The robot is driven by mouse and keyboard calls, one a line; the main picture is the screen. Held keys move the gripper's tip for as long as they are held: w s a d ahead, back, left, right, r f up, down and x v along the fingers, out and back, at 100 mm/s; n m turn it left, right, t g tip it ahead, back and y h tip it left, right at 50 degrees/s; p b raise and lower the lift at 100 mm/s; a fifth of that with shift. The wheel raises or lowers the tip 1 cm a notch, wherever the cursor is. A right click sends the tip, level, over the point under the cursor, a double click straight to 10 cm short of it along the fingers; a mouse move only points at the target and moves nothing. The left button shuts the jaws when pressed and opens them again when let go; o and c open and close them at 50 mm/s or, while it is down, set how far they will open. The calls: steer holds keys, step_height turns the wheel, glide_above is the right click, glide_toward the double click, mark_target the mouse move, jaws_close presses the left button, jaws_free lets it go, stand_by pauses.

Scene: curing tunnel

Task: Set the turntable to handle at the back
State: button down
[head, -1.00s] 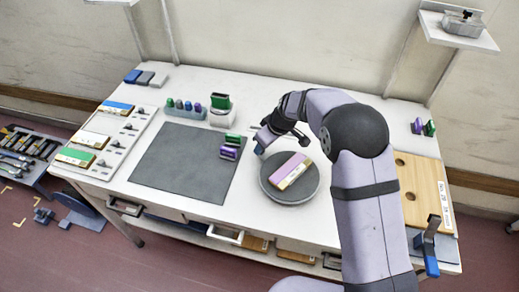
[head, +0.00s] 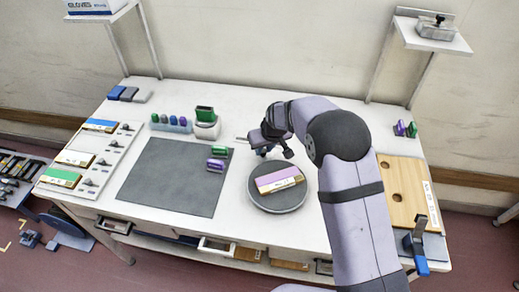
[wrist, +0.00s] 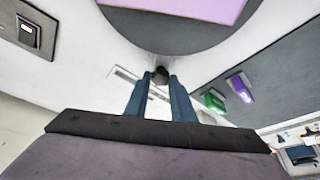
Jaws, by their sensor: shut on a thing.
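The turntable (head: 283,207) is a dark grey disc on the white bench, with a pink-topped block (head: 279,180) lying across it. In the wrist view the disc (wrist: 190,38) fills the top, with part of the block (wrist: 215,8) showing. The handle is a small dark knob (wrist: 160,73) at the disc's edge, between my fingertips. My gripper (head: 264,152) is at the back of the turntable, slightly left of its middle, and also shows in the wrist view (wrist: 160,82), shut on the handle. The handle is hidden in the head view.
A dark mat (head: 175,180) lies to the left, with green and purple pieces (head: 216,160) at its right edge. A green-topped white container (head: 206,122) and a rack of small pegs (head: 170,124) stand behind it. A wooden board (head: 403,190) lies at the right.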

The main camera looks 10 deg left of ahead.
steer(key=shift+w+d+f+m+h+b, duration=0.1)
steer(key=shift+w+d+m+h+b, duration=0.15)
steer(key=shift+d+m, duration=0.35)
steer(key=shift+w+d+m+h+b, duration=0.2)
steer(key=shift+d+m, duration=0.35)
steer(key=shift+m, duration=0.05)
steer(key=shift+w+d+f+m+h+b, duration=0.1)
steer(key=shift+w+d+m+h+b, duration=0.15)
steer(key=shift+d+m, duration=0.35)
steer(key=shift+w+d+m+h+b, duration=0.1)
steer(key=shift+d+m+h+b, duration=0.4)
steer(key=shift+d+m+b, duration=0.85)
steer(key=shift+d+r, duration=0.1)
steer(key=c, duration=1.5)
jaws_free()
steer(key=shift+r, duration=0.1)
steer(key=shift+r, duration=0.2)
steer(key=shift+s+b+v, duration=0.2)
steer(key=shift+b+v, duration=0.8)
steer(key=shift+v, duration=2.45)
